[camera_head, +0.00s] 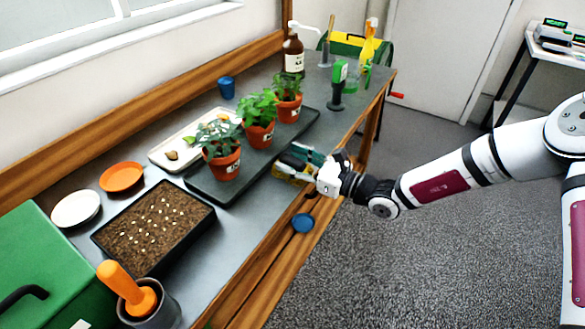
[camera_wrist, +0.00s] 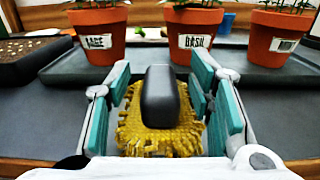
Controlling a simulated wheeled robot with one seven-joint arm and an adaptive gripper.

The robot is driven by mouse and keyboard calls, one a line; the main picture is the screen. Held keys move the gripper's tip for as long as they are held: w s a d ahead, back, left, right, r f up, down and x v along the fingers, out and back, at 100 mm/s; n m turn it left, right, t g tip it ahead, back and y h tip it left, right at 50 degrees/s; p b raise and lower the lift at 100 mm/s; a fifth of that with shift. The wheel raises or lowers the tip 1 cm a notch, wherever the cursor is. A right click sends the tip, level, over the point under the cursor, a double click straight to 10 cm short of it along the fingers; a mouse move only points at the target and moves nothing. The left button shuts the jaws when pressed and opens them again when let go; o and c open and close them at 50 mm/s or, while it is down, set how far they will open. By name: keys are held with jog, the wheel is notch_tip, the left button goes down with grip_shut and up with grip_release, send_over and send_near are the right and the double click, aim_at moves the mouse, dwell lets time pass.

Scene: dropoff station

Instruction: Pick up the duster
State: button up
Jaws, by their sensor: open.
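The duster has a yellow shaggy pad (camera_wrist: 135,138) and a black handle (camera_wrist: 160,98). It lies on the grey bench at its front edge, in front of the potted plants. In the head view only a strip of its yellow pad (camera_head: 283,176) shows; the rest is partly hidden by my gripper (camera_head: 308,160). My gripper is open, its teal-padded fingers (camera_wrist: 163,88) one on each side of the black handle. Gaps seem to remain between the fingers and the handle. Whether the fingertips touch the pad I cannot tell.
Several potted plants (camera_head: 259,135) stand on a dark tray (camera_head: 203,188) just behind the duster. A seed tray (camera_head: 152,222) lies to the left. A blue round lid (camera_head: 303,223) is near the front ledge.

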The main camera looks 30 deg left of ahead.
aim_at(293, 159)
jog(key=shift+a, duration=0.2)
jog(key=shift+c, duration=0.3)
grip_shut()
jog(key=shift+r, duration=0.15)
jog(key=shift+r, duration=0.6)
notch_tip(293, 159, up, 2)
jog(key=shift+r, duration=0.1)
jog(key=s+d+r+p, duration=0.1)
jog(key=d, duration=1.5)
jog(key=shift+r, duration=0.2)
jog(key=shift+s, duration=0.1)
